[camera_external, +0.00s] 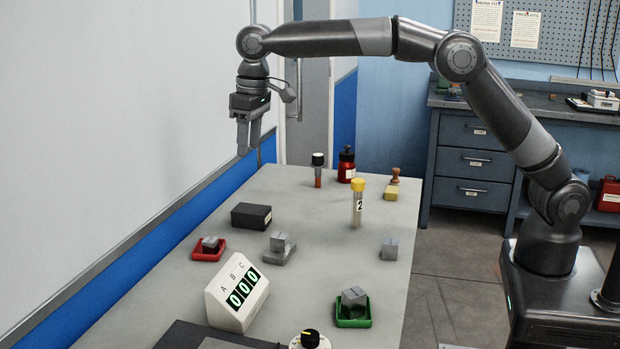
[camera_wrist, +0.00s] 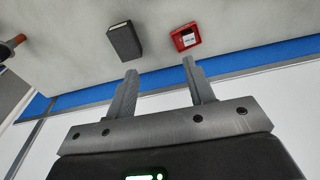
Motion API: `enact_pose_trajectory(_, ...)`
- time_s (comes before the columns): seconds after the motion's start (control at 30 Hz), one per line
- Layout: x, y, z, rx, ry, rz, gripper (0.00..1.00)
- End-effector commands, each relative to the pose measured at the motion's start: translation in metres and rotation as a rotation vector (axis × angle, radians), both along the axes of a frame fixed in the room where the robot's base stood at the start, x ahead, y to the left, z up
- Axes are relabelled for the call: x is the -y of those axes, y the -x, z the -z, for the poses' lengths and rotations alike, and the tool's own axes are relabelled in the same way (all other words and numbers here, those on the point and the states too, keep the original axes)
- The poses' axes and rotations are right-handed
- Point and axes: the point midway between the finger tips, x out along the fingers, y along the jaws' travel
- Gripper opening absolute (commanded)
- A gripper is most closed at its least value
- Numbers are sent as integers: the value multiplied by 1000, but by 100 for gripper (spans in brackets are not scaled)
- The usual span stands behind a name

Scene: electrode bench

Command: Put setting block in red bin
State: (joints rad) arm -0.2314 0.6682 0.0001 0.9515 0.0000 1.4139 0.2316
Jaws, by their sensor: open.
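The red bin also shows in the wrist view (camera_wrist: 177,43), beyond my right finger. Several grey blocks could be the setting block, and I cannot tell which: one on a flat grey base (camera_external: 280,243), one standing alone at the right (camera_external: 389,249), and one (camera_external: 354,297) in a green bin (camera_external: 352,322). My gripper (camera_external: 247,148) is open and empty, high above the bench's far left edge. Its spread fingers show in the wrist view (camera_wrist: 160,68).
A black box (camera_external: 251,216) lies near the red bin. A wall borders the left.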

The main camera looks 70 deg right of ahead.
Motion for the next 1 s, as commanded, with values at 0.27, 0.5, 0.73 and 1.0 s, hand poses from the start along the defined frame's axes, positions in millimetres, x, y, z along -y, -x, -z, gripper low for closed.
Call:
enact_pose_trajectory(0.27,48,73,-63,78,-10,3,49)
enact_pose_trajectory(0.5,84,149,-93,143,-12,3,49)
enact_pose_trajectory(0.73,113,228,-100,206,-10,3,49)
enact_pose_trajectory(1.0,140,324,-81,278,-1,6,49)
